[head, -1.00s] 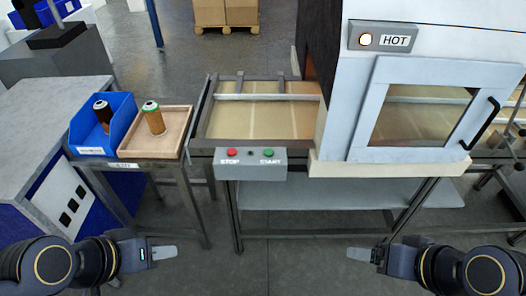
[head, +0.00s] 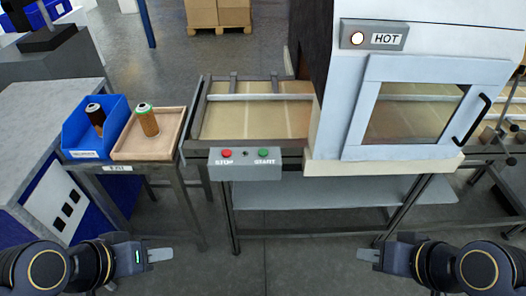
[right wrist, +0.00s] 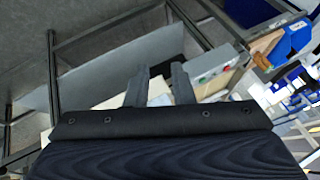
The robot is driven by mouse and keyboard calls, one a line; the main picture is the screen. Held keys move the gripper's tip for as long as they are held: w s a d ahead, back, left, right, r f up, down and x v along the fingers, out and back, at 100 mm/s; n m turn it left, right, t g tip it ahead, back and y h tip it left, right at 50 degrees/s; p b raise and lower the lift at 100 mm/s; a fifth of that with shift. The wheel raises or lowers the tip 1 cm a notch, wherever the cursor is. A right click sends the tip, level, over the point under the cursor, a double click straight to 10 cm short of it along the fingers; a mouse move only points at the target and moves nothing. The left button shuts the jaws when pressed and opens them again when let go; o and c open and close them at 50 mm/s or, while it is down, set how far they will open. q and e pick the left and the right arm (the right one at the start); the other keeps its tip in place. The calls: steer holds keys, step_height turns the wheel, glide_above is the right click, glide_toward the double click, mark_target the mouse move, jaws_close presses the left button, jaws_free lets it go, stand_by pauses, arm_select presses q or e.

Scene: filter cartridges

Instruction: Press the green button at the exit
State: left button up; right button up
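The green START button (head: 263,153) is on the right of a grey control box (head: 245,172) at the front of the conveyor's left end, beside the oven. A red STOP button (head: 226,153) is on its left. In the right wrist view the green button (right wrist: 204,79) shows beyond my right gripper's fingers. My left gripper (head: 160,255) is low on the left, apart from the box; its finger gap cannot be made out. My right gripper (head: 369,255) is low on the right, also apart from the box; in the wrist view its fingers (right wrist: 160,85) are spread and empty.
A side table at left bears a blue bin (head: 79,146) and a wooden tray (head: 120,155), each holding a cartridge. An oven marked HOT (head: 385,38) stands over the conveyor at right. Floor in front of the conveyor is free.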

jaws_close()
stand_by(1.1)
